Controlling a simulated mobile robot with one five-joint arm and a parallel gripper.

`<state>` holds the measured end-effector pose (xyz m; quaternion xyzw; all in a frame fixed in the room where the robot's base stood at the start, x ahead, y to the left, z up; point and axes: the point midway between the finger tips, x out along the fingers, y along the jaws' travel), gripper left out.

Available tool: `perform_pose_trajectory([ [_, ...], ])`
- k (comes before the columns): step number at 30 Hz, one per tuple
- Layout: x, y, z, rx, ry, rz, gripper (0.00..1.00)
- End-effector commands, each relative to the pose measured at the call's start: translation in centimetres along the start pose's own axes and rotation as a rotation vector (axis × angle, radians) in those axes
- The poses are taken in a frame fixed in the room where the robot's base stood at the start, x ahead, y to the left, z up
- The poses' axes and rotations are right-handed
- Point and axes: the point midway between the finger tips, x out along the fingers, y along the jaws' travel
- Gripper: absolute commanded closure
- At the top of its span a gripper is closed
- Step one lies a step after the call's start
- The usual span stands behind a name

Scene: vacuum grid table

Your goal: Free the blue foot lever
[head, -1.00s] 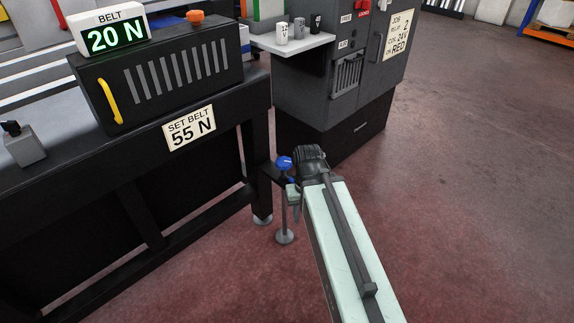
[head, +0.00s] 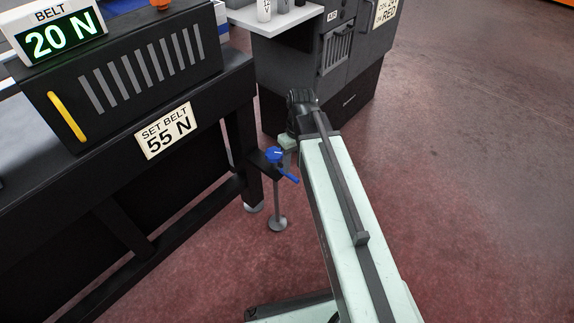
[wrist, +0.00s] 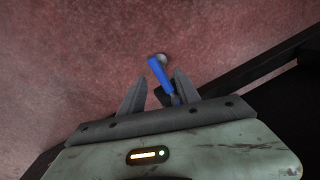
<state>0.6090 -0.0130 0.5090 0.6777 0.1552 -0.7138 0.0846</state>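The blue foot lever (head: 281,164) sits on a dark bracket at the right end of the black bench, above a thin grey post with a round foot. Its handle slants down to the right. In the wrist view the blue lever (wrist: 160,75) runs between the two grey fingers of my gripper (wrist: 161,73). The fingers are apart, with a visible gap on the left side of the lever; contact on the right is unclear. In the head view my gripper is mostly hidden by my arm, just above the lever.
The black bench (head: 215,97) bears a belt display reading 20 N (head: 52,37) and a sign saying SET BELT 55 N (head: 165,130). A grey cabinet (head: 345,85) stands behind. The red floor on the right is clear.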

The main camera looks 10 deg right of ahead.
Motion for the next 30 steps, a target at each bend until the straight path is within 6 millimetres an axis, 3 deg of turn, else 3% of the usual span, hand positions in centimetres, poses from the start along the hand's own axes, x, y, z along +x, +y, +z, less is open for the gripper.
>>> perform_pose_trajectory([
  [1,-1.9,0.7,-1.5,-0.087,-0.006,-0.028,0.61],
  [3,-2.6,0.9,-2.2,-0.197,-0.01,-0.061,0.61],
  [11,-2.2,0.9,-2.4,-0.285,-0.01,-0.086,0.61],
  [17,0.3,0.7,-2.4,-0.284,-0.01,-0.085,0.61],
  [24,4.6,0.4,-2.3,-0.283,-0.01,-0.084,0.61],
  [30,5.5,0.2,-2.2,-0.283,-0.01,-0.084,0.61],
])
